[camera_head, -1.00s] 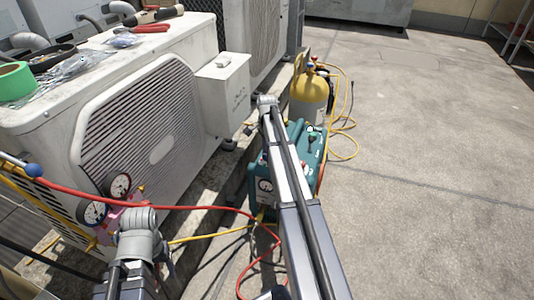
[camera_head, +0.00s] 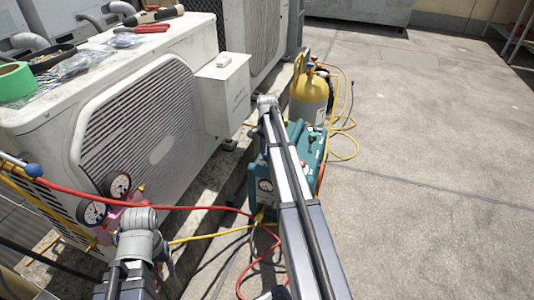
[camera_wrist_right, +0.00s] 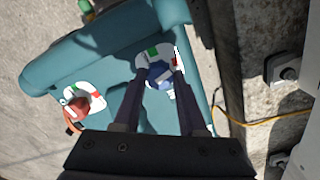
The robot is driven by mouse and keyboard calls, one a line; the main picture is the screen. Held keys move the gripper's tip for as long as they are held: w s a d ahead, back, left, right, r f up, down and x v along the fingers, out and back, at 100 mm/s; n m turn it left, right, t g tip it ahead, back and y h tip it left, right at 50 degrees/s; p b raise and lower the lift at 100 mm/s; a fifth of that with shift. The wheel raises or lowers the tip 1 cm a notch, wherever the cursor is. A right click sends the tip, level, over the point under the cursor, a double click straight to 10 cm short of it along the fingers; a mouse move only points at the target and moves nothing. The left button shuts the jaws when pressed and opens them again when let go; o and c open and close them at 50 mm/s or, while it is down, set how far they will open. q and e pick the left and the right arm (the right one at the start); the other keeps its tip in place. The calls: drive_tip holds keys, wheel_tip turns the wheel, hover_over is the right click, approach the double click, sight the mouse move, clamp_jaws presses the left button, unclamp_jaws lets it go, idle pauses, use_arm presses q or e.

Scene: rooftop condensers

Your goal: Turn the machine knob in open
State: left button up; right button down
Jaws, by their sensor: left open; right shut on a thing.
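The teal machine (camera_head: 312,150) stands on the ground beside the condenser, partly behind my right arm. In the right wrist view its teal casing (camera_wrist_right: 110,45) shows a blue knob (camera_wrist_right: 160,84) on a white dial with green and red marks. A red knob (camera_wrist_right: 78,108) sits on a similar dial to the left. My right gripper (camera_wrist_right: 161,72) is shut on the blue knob, one finger on each side. In the head view its fingers are hidden behind the arm. My left gripper (camera_head: 138,222) is open near the gauges at lower left; its fingertips are hard to make out.
The white condenser (camera_head: 150,120) fills the left, with tape (camera_head: 15,82) and tools on top. Gauges (camera_head: 118,185) and a red hose (camera_head: 160,206) are near my left arm. A yellow cylinder (camera_head: 308,98) stands behind the machine. Open concrete lies to the right.

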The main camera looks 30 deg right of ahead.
drive_tip(key=n, duration=1.4)
drive_tip(key=shift+n, duration=0.3)
idle(0.4)
drive_tip(key=shift+c, duration=2.3)
unclamp_jaws()
drive_tip(key=shift+r, duration=0.1)
wheel_tip(320, 180, up, 8)
drive_tip(key=p, duration=0.8)
drive_tip(key=shift+f, duration=0.2)
